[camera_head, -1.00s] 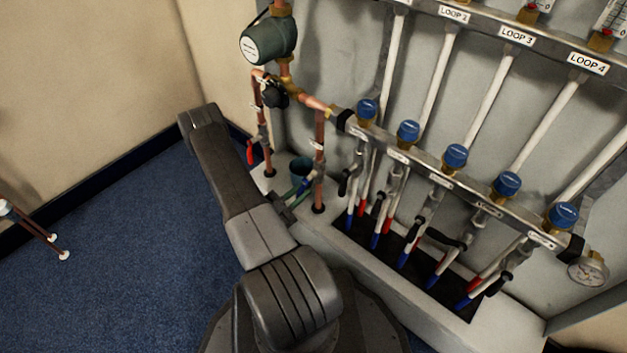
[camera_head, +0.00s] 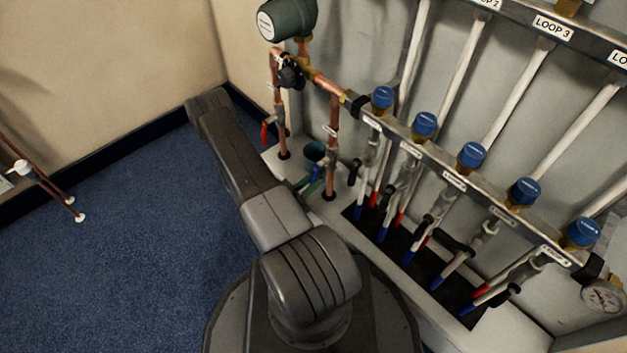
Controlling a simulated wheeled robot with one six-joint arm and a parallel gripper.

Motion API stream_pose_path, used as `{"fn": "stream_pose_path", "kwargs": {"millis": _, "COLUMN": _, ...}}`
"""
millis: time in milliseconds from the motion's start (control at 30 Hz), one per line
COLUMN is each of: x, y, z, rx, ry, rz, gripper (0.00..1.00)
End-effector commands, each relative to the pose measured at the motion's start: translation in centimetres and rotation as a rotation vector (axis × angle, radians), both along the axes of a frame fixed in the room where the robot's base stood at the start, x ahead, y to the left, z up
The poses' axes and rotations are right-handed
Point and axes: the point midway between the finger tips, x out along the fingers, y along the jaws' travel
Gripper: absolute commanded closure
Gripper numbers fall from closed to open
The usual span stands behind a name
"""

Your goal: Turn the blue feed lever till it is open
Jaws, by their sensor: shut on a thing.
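My arm reaches from the bottom middle up and to the left, ending in an elbow at the upper left. My gripper does not show; the arm link hides the space to the left of the lever, so I cannot see any contact.
A red lever (camera_head: 265,132) hangs on the copper pipe to the left. The manifold bar (camera_head: 440,172) with several blue caps runs down to the right, ending near a gauge (camera_head: 603,295). A pump (camera_head: 288,19) is above. Blue carpet (camera_head: 120,270) lies clear at left.

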Motion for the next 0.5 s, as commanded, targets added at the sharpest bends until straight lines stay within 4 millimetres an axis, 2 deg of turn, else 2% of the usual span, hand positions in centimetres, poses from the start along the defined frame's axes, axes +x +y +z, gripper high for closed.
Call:
{"fn": "stream_pose_path", "kwargs": {"millis": 33, "x": -0.11, "y": -0.1, "z": -0.12, "rx": -0.001, "ry": 0.005, "rz": -0.003, "gripper": 0.81}}
{"fn": "stream_pose_path", "kwargs": {"millis": 133, "x": -0.09, "y": -0.1, "z": -0.11, "rx": -0.001, "ry": 0.005, "rz": -0.003, "gripper": 0.61}}
{"fn": "stream_pose_path", "kwargs": {"millis": 500, "x": -0.16, "y": 0.16, "z": -0.1, "rx": 0.0, "ry": 0.002, "rz": -0.001, "gripper": 0.61}}
